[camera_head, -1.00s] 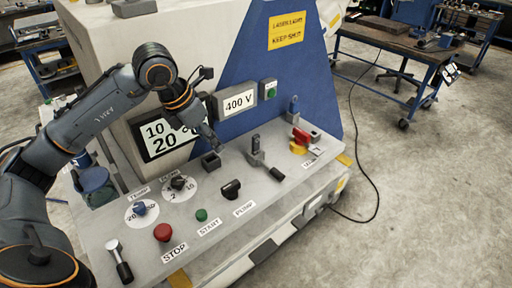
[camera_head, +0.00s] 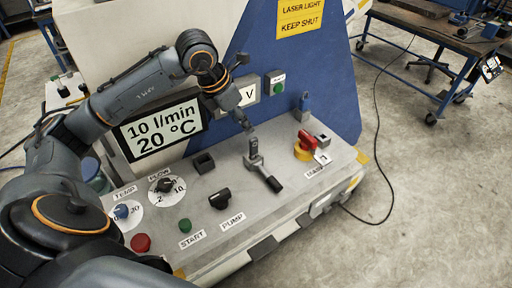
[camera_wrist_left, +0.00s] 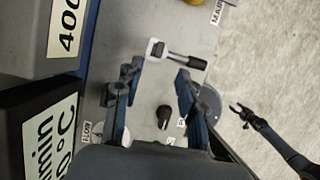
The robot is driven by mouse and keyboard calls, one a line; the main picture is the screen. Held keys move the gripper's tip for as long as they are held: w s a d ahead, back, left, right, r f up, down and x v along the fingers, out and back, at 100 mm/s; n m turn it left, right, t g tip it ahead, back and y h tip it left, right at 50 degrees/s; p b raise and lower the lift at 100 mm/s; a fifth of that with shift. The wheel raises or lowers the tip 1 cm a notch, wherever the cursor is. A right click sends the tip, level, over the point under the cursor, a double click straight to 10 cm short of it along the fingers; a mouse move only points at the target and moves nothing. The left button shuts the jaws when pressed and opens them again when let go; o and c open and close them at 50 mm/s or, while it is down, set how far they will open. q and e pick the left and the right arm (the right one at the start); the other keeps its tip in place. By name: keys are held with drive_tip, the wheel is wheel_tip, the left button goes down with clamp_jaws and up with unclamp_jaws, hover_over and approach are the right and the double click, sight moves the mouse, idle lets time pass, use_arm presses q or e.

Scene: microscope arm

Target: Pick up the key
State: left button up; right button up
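A small upright blue piece (camera_head: 304,102) stands at the panel's back right, behind the red and yellow main switch (camera_head: 306,146); it may be the key, but I cannot tell for sure. My left gripper (camera_head: 246,123) hangs over the panel, left of the blue piece and apart from it, near a grey metal lever with a black handle (camera_head: 270,183). In the left wrist view its fingers (camera_wrist_left: 157,100) are spread with nothing between them, and a black knob (camera_wrist_left: 163,117) shows below. My right gripper (camera_wrist_left: 242,114) shows small at the right of that view, its fingers apart.
The sloping grey panel (camera_head: 225,232) carries knobs, a green button (camera_head: 185,226), a red stop button (camera_head: 140,243) and a dark open box (camera_head: 203,162). A display (camera_head: 162,130) stands behind. A cable (camera_head: 377,120) lies on the floor at right.

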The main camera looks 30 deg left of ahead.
sight(253, 139)
use_arm(q)
drive_tip(key=p+x, duration=0.1)
drive_tip(key=x, duration=0.3)
drive_tip(key=shift+d+f, duration=0.1)
drive_tip(key=shift+f, duration=0.05)
drive_tip(key=shift+w+f, duration=0.25)
drive_tip(key=shift+f, duration=0.05)
drive_tip(key=shift+p+x, duration=1.05)
drive_tip(key=shift+x, duration=1.3)
drive_tip(key=shift+f+p, duration=0.25)
drive_tip(key=shift+p, duration=0.05)
drive_tip(key=shift+w, duration=0.1)
use_arm(e)
drive_tip(key=r, duration=0.2)
drive_tip(key=s+r, duration=0.1)
drive_tip(key=r, duration=0.1)
use_arm(q)
clamp_jaws()
use_arm(e)
drive_tip(key=shift+s+d, duration=0.1)
drive_tip(key=shift+s, duration=0.05)
